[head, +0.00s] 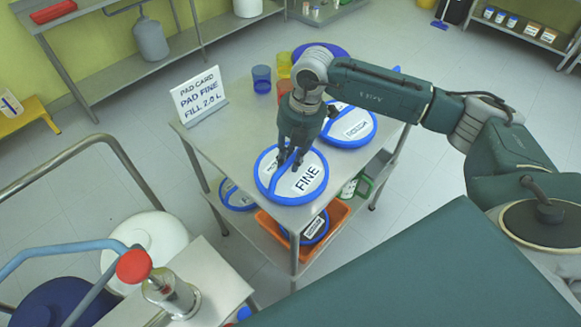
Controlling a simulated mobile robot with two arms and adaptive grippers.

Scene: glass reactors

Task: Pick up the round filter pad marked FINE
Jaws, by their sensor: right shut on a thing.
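The round pad marked FINE (311,187) is white with a blue rim and a blue bar across it. It is at the near corner of the metal table (214,138). My right gripper (291,162) comes down from above and is shut on the pad's blue bar. I cannot tell whether the pad still touches the tabletop. A second blue-rimmed pad (358,127) lies just behind it, with a label partly hidden by my arm. A white card (199,95) reads PAD FINE, FILL 2.0 L. My left gripper is not in view.
Blue (261,79), yellow and red cups stand at the table's back. On the lower shelf are another pad (236,196) and an orange tray (268,226) holding a pad. A metal rail and a red-knobbed fitting (134,266) stand at the left front. Open floor lies right.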

